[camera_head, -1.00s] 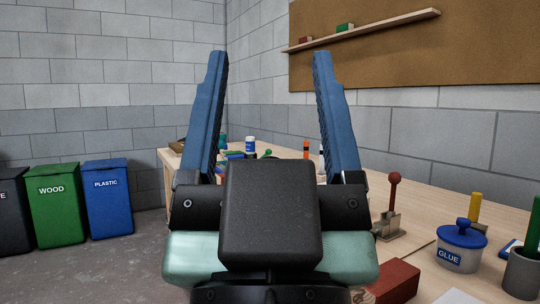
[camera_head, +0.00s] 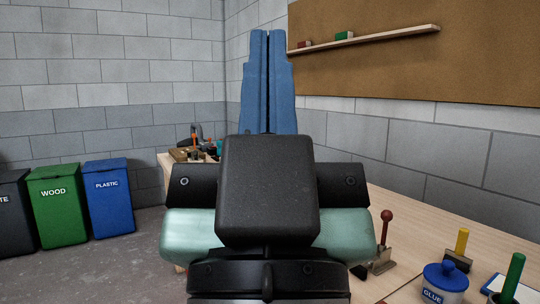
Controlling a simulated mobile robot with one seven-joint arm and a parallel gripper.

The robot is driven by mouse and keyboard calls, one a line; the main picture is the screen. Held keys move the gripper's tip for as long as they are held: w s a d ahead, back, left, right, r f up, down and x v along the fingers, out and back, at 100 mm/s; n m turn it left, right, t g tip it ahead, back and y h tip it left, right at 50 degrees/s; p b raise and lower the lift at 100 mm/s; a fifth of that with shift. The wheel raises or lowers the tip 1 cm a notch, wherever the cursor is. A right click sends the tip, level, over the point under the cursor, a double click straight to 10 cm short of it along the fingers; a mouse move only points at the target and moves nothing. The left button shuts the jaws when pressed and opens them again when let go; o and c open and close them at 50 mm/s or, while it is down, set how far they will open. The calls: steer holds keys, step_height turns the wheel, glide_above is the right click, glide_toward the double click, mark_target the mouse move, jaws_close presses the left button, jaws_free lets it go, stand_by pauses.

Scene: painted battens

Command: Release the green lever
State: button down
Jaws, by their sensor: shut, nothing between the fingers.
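My gripper (camera_head: 268,36) points away from the camera, and its two blue fingers are shut together with nothing between them. No green lever can be made out in this view; my gripper and wrist cover the middle of the workbench. A lever with a red knob (camera_head: 386,216) stands upright on a metal base on the workbench (camera_head: 430,218), to the right of my wrist and apart from it.
A blue-lidded glue pot (camera_head: 443,277), a yellow-handled tool (camera_head: 462,242) and a green-handled thing (camera_head: 513,272) stand at the right. Small items and tools (camera_head: 193,152) crowd the far left end. A wall shelf (camera_head: 380,33) and bins (camera_head: 58,205) lie beyond.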

step_height(320, 180, up, 26)
steer(key=p, duration=2.3)
steer(key=shift+r, duration=0.15)
